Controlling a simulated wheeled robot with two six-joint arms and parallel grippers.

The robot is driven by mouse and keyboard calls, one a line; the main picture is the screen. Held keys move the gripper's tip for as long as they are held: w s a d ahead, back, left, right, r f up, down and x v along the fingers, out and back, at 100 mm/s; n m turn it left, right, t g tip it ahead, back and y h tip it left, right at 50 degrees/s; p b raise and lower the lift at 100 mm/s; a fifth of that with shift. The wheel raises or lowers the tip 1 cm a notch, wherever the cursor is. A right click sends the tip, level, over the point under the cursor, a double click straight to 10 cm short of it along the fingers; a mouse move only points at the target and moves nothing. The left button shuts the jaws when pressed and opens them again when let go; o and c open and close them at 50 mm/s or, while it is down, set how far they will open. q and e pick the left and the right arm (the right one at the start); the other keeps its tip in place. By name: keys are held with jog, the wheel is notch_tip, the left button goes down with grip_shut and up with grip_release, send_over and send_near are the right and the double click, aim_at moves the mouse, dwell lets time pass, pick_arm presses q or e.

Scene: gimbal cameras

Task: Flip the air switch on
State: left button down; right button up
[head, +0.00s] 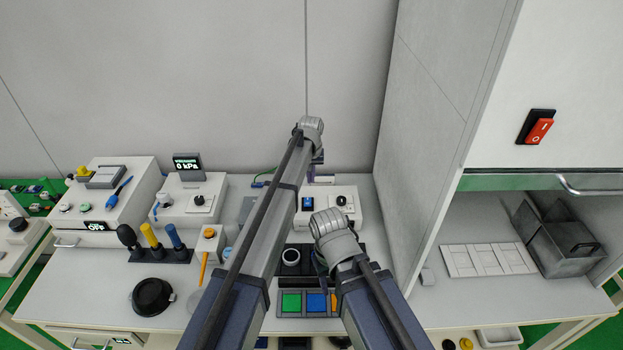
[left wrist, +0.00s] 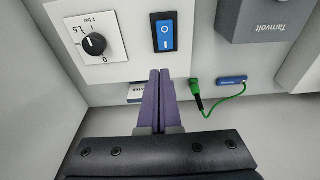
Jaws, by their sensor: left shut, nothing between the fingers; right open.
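A blue rocker switch (left wrist: 165,32) with white marks sits on a white box's panel in the left wrist view. Next to it is a black dial (left wrist: 95,44) marked 0 and 1.5. The same switch (head: 307,203) and dial (head: 341,200) show in the head view. My left gripper (left wrist: 162,72) is shut and empty; its purple fingertips are just below the switch in the wrist picture. Whether they touch the panel I cannot tell. In the head view my left gripper (head: 313,170) is above the box's back. My right gripper (head: 320,262) is open, lower down and mostly hidden.
A display (head: 187,164) reads 0 kPa. A red rocker switch (head: 537,127) is on the cabinet at right. A black round dish (head: 152,297) and upright tools (head: 152,241) stand at left on the bench.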

pick_arm(q)
notch_tip(320, 180, up, 7)
jog(key=w+p, duration=0.1)
jog(key=p, duration=0.5)
jog(key=shift+r, duration=0.15)
pick_arm(e)
notch_tip(320, 180, up, 7)
jog(key=shift+r, duration=0.15)
pick_arm(q)
jog(key=s+a+f+m+b, duration=0.1)
jog(key=s+a, duration=0.1)
jog(key=s, duration=1.1)
jog(key=s+a+f+m+g+b, duration=0.1)
jog(key=s+a+f+b, duration=0.1)
jog(key=s, duration=1.2)
jog(key=s+a+f+m+g+y+b, duration=0.1)
jog(key=s+a+f+b, duration=0.1)
jog(key=s, duration=1.2)
jog(key=shift+a+f+m, duration=0.25)
jog(key=shift+m, duration=0.15)
pick_arm(e)
notch_tip(320, 180, down, 5)
jog(key=shift+f, duration=0.2)
